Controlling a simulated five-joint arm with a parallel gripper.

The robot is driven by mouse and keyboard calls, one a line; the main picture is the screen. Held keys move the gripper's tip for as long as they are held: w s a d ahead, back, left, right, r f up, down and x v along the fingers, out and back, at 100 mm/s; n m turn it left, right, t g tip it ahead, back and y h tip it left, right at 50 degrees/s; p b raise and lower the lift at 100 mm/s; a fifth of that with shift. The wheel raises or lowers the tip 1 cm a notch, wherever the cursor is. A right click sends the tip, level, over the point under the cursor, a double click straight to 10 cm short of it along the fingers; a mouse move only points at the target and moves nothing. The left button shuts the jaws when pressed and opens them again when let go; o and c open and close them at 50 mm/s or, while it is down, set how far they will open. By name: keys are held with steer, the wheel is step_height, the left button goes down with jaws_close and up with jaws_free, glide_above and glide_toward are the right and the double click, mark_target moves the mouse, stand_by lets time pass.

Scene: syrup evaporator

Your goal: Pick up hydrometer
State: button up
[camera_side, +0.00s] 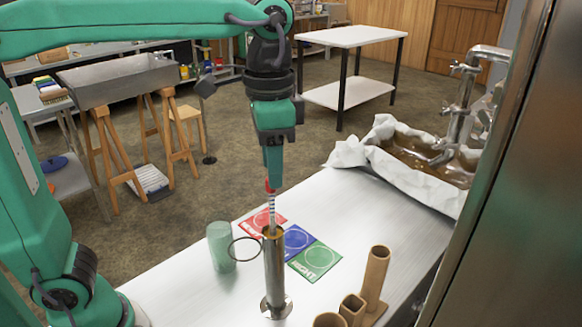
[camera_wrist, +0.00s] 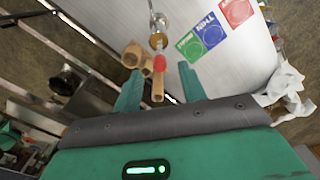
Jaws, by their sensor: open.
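The hydrometer (camera_side: 271,207) stands nearly upright in a tall metal cylinder (camera_side: 274,268) on the bench, its striped stem and red tip showing above the rim. Its lower part is hidden inside the cylinder. My gripper (camera_side: 271,180) points down directly over it, with the fingertips about level with the red tip. In the wrist view, the hydrometer's red tip (camera_wrist: 159,63) lies between the two spread green fingers of my gripper (camera_wrist: 160,69), with a gap on each side. The amber mouth of the cylinder (camera_wrist: 157,41) shows just beyond it.
A greenish glass (camera_side: 220,248) and a dark ring (camera_side: 244,251) are left of the cylinder. Red (camera_side: 262,222), blue (camera_side: 296,239) and green (camera_side: 314,262) cards lie behind. Brown tubes (camera_side: 376,275) stand at right front.

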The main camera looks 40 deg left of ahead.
mark_target(273, 192)
steer(key=shift+f, duration=0.1)
steer(key=shift+f, duration=1.25)
steer(key=shift+f, duration=0.1)
steer(key=shift+f, duration=2.55)
steer(key=c, duration=0.9)
